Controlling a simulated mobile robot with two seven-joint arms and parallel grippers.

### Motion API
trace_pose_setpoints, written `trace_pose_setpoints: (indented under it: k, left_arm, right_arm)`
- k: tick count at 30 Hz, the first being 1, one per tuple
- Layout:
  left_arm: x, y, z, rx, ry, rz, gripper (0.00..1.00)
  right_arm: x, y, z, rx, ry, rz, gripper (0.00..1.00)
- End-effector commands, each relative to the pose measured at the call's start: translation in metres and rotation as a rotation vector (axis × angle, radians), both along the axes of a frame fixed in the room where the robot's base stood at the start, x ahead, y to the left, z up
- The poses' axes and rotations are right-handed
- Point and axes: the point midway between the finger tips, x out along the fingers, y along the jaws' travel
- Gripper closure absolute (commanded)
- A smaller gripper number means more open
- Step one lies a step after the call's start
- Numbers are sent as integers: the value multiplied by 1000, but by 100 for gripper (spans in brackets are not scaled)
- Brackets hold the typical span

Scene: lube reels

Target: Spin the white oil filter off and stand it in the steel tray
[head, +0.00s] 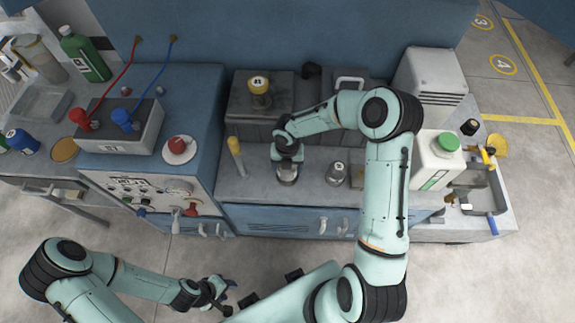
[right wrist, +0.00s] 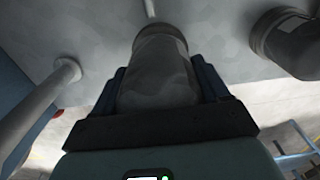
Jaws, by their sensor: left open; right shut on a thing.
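My right gripper (head: 287,160) is shut on a grey cylinder (head: 287,176) at the bench top. In the right wrist view the cylinder (right wrist: 158,70) sits between the two fingers and looks grey in the shade. I cannot tell whether it is the white oil filter. A similar short cylinder (head: 337,173) stands to its right, and a cylinder also shows at the right of the wrist view (right wrist: 292,42). A shallow metal tray (head: 42,104) lies at the far left. My left gripper (head: 217,295) is open and empty, low in front of the bench.
A yellow-handled post (head: 235,158) stands left of the held cylinder. A dark block with a gold-topped part (head: 259,90) is behind. A white jug with a green cap (head: 436,160) and a metal basin with tools (head: 479,192) are at right. A control box (head: 122,125) is left.

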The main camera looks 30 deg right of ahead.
Motion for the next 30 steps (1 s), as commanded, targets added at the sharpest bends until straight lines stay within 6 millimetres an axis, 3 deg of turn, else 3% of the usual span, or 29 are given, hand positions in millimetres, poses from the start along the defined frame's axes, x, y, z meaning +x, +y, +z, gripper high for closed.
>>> trace_pose_setpoints:
  k: [11, 24, 30]
  left_arm:
    - [8, 0, 10, 0, -10, 0, 57]
    - [41, 0, 41, 0, -46, 0, 57]
    - [43, 0, 43, 0, -49, 0, 57]
  right_arm:
    - [1, 0, 13, 0, -1, -1, 68]
    - [4, 0, 56, 0, -6, -1, 68]
    - [1, 0, 59, 0, -2, -1, 68]
